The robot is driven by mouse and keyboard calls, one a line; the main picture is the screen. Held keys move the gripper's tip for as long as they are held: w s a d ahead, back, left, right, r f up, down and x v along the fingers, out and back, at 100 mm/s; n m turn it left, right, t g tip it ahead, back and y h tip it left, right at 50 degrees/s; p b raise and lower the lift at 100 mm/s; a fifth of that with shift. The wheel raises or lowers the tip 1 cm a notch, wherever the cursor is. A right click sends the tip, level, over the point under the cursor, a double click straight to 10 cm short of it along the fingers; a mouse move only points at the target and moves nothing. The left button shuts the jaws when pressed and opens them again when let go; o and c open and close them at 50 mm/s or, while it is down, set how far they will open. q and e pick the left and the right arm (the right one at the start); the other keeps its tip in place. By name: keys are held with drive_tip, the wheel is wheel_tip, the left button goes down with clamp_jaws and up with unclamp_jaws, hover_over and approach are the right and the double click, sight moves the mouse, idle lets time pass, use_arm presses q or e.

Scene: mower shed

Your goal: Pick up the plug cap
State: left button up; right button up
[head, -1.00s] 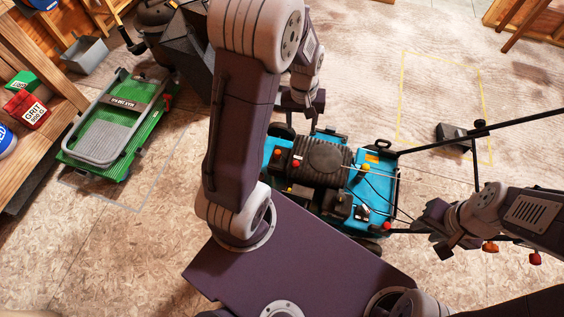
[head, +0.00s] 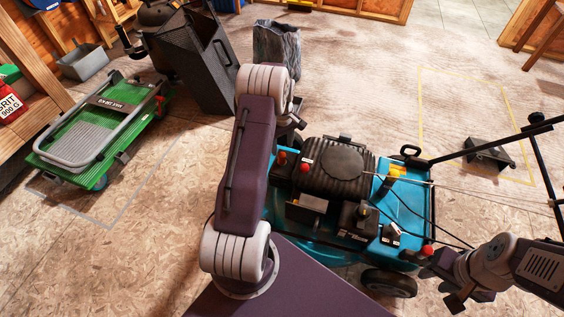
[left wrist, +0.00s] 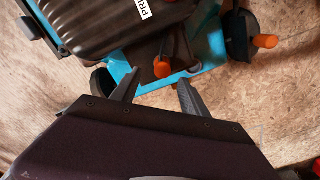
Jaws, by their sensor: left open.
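The teal mower (head: 405,205) stands in the middle of the head view, with a black ribbed engine cover (head: 332,170). A small red-orange cap (head: 282,158) shows at the cover's left end. In the left wrist view an orange cap (left wrist: 162,67) on a dark stem sits at the mower's edge, just beyond my fingertips; I take it for the plug cap, but cannot be sure. My left gripper (left wrist: 157,82) is open and empty, its fingers apart and short of that cap. In the head view the arm largely hides it. My right gripper (head: 442,284) is spread open beside the mower's right front.
The green folding trolley (head: 90,145) stands at the left, a grey bin (head: 207,65) behind. A black box (head: 488,155) lies in the yellow-marked floor area, otherwise clear.

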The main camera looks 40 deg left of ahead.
sight(282, 153)
use_arm(q)
wheel_tip(282, 153, down, 6)
drive_tip(key=b, duration=0.4)
drive_tip(key=shift+s+f+b, duration=0.1)
drive_tip(key=shift+s+b, duration=0.05)
drive_tip(key=shift+b, duration=0.25)
drive_tip(key=shift+r, duration=0.2)
clamp_jaws()
